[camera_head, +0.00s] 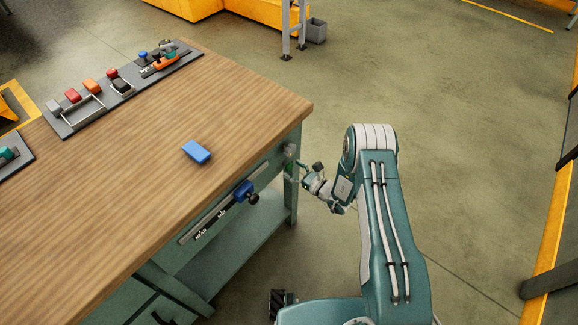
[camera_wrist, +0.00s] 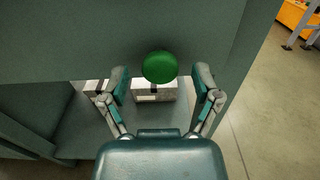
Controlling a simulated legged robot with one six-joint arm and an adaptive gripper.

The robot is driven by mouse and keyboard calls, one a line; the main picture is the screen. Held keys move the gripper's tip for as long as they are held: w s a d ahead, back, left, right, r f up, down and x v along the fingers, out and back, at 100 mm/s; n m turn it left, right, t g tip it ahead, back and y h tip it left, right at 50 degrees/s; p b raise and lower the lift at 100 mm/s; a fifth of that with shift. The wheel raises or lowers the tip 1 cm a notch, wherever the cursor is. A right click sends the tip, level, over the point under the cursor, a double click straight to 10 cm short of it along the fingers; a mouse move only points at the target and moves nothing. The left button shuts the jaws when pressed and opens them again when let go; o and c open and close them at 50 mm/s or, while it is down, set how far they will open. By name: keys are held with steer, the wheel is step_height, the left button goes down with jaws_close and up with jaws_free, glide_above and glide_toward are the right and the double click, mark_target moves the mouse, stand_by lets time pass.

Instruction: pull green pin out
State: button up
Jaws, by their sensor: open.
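The green pin (camera_wrist: 159,67) shows its round green head in the wrist view, with a short dark stem below it in front of a pale block (camera_wrist: 154,91). My gripper (camera_wrist: 161,81) is open, with one finger on each side of the green head and a visible gap to both. In the head view, my gripper (camera_head: 302,171) is beside the right end of the bench, near a small green spot (camera_head: 288,168) that looks like the pin, partly hidden by the fingers.
The wooden bench top (camera_head: 130,170) is to the left of my arm, with a blue block (camera_head: 197,152) on it. A rail with a blue slider (camera_head: 243,191) runs along the bench front. Open floor (camera_head: 450,120) lies to the right.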

steer(key=shift+x, duration=1.05)
steer(key=shift+d, duration=0.1)
jaws_close()
steer(key=shift+v, duration=1.25)
jaws_free()
steer(key=shift+s, duration=0.1)
steer(key=shift+d, duration=0.1)
